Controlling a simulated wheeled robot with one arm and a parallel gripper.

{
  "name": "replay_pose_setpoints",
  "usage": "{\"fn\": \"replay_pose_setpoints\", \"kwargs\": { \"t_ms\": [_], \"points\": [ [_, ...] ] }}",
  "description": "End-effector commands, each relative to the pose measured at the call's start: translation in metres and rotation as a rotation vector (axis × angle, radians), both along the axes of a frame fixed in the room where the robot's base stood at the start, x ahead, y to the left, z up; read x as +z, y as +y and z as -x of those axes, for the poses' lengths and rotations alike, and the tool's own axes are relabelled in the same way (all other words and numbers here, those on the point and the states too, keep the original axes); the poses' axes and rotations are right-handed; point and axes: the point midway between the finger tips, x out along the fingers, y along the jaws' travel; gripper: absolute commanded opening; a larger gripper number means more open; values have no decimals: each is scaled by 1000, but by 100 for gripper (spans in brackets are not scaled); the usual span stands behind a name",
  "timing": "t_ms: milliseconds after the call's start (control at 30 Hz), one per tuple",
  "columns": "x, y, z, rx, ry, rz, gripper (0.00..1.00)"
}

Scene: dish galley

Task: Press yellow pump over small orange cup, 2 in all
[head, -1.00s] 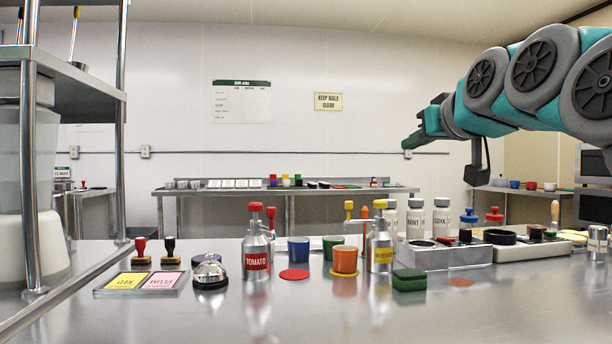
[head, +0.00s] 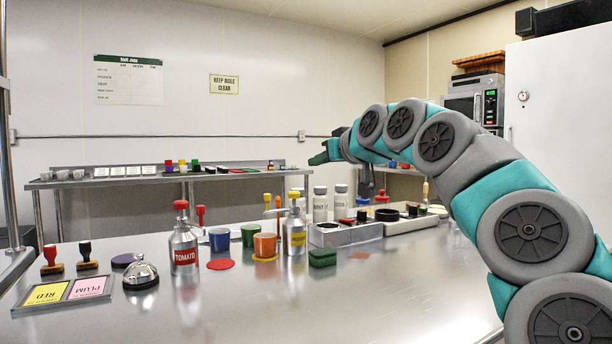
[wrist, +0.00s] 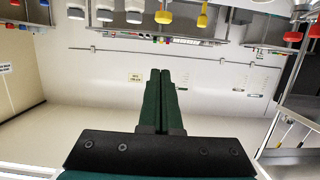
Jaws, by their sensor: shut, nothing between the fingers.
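The yellow-labelled pump bottle (head: 297,237) stands on the steel counter in the head view, with a yellow knob on top. The small orange cup (head: 265,246) stands upright on a yellow disc just left of it. Whether the spout is over the cup is hard to tell. My gripper (head: 318,158) is raised above and behind the pump in the head picture, apart from the bottles. In the wrist view the green fingers (wrist: 160,73) are together and empty. Yellow knobs appear at that picture's top edge; which pump each belongs to is unclear.
A tomato pump (head: 184,250), blue cup (head: 219,240) and green cup (head: 249,236) stand left of the orange cup. A green sponge (head: 322,258) lies in front of the yellow pump. A bell (head: 140,275) stands at left. The front counter is largely clear.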

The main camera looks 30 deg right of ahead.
Motion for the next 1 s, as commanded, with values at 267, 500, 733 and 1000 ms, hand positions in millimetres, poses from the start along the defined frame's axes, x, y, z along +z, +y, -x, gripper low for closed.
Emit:
{"fn": "replay_pose_setpoints", "kwargs": {
  "t_ms": [267,500,733,1000],
  "points": [
    [-7,2,-30,2,5,0,0],
    [-16,3,-67,1,3,-1,0],
    [-21,4,-91,1,1,1,0],
    [-38,3,-94,0,3,-2,0]
  ]
}}
